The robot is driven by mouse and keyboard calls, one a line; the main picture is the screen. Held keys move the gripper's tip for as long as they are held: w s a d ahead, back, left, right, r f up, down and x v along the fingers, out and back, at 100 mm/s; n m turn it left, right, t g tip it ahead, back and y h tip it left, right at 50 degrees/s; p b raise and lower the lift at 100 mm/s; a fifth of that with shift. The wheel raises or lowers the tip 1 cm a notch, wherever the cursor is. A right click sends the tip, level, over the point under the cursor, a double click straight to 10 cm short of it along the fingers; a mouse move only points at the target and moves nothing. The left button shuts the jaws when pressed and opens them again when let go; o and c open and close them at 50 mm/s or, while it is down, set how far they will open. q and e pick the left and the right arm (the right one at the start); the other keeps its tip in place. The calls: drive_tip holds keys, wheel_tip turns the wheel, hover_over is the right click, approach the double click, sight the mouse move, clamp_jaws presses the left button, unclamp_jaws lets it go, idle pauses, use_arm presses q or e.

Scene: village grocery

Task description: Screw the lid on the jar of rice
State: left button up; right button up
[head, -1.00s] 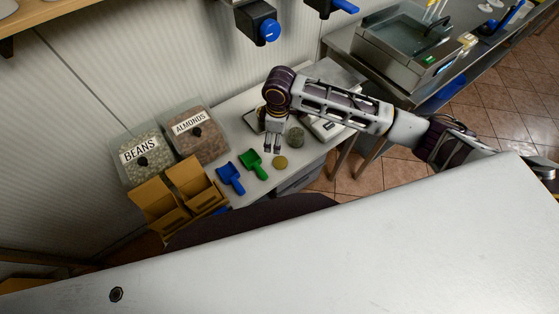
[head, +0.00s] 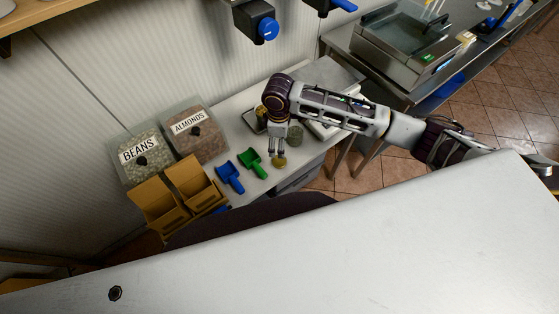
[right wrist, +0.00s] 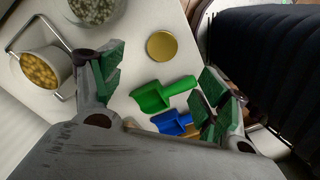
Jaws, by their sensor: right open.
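The round gold lid (head: 280,162) lies flat on the white counter near its front edge; the right wrist view shows it whole (right wrist: 162,46). The jar of rice (head: 296,134) stands upright behind it, and its open top with pale grains is partly cut off at the upper edge of the wrist view (right wrist: 95,9). My right gripper (head: 278,153) is open and empty, pointing down, apart from the lid. In the wrist view the lid shows beyond the gap between the green-padded fingers (right wrist: 160,88). My left gripper is not in view.
A green scoop (head: 251,163) and a blue scoop (head: 230,177) lie left of the lid. A cup of round yellowish pieces in a wire holder (right wrist: 38,70) stands near the jar. Bins of beans (head: 145,157) and almonds (head: 196,133) stand at the left.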

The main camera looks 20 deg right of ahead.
hover_over(280, 161)
drive_tip(key=f, duration=0.6)
drive_tip(key=shift+w+a, duration=0.15)
drive_tip(key=shift+w, duration=0.15)
drive_tip(key=shift+f, duration=0.1)
drive_tip(key=shift+s+f+p, duration=0.15)
drive_tip(key=shift+f, duration=1.15)
drive_tip(key=shift+s+f+p, duration=0.1)
drive_tip(key=shift+f+p, duration=0.05)
drive_tip(key=shift+f, duration=1.1)
drive_tip(key=c, duration=0.8)
